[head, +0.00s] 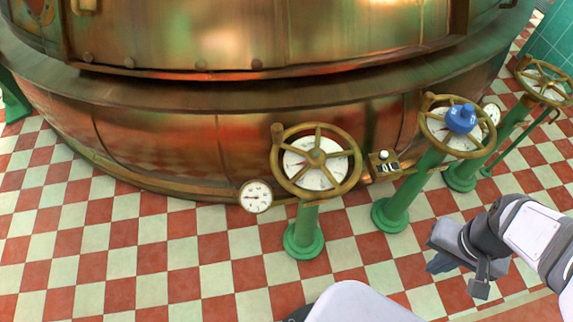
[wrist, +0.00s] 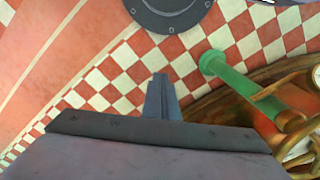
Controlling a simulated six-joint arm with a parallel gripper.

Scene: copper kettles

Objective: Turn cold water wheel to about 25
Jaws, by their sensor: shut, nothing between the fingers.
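Several brass handwheels stand on green posts in front of the copper kettle. One wheel (head: 457,124) has a blue knob (head: 461,118) at its hub and a white dial behind it; the dial reading is too small to tell. A nearer wheel (head: 316,160) has a plain brass hub, a white dial and a stub handle at its upper left. A third wheel (head: 543,80) is at the far right. My gripper (head: 437,265) is shut and empty, low at the right and apart from the wheels. Its closed fingers also show in the wrist view (wrist: 159,84).
The copper kettle (head: 160,150) fills the back. A small round gauge (head: 256,196) sits left of the nearer wheel, and a small box with a switch (head: 383,165) sits between two wheels. A green post (wrist: 228,74) shows in the wrist view. The checkered floor (head: 150,260) is clear at left.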

